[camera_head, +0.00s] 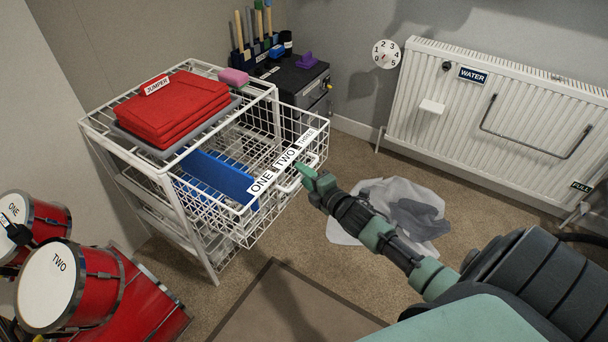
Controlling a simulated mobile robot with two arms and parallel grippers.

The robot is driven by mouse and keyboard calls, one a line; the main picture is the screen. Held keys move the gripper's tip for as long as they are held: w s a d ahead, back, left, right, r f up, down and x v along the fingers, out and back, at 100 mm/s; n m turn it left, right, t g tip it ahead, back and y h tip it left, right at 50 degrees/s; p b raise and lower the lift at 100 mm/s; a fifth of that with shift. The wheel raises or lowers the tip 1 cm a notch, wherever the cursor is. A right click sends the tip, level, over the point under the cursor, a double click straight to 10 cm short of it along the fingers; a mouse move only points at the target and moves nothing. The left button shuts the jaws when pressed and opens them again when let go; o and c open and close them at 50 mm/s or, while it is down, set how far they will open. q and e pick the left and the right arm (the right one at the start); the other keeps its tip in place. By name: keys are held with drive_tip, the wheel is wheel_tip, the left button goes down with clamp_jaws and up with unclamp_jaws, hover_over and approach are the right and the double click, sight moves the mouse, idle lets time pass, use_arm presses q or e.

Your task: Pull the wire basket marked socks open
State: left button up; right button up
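A white wire basket unit (183,222) stands against the wall at left. Its upper wire basket (317,146) sticks well out of the frame, with a blue panel (215,176) inside. White labels reading ONE (262,181), TWO (287,156) and what looks like THREE (308,136) run along its front rim. I can read no socks label. My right gripper (303,176) is at this basket's front, by a white handle (289,186). The view does not show whether its fingers are closed on it. Lower baskets are partly hidden. My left gripper is out of view.
A red folded stack marked JUMPER (175,108) and a pink block (234,77) lie on the unit. Red drums (100,290) stand at lower left. A crumpled clear bag (390,207) lies on the carpet under my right arm. A radiator (500,105) lines the right wall.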

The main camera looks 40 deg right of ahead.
drive_tip(key=shift+s, duration=0.1)
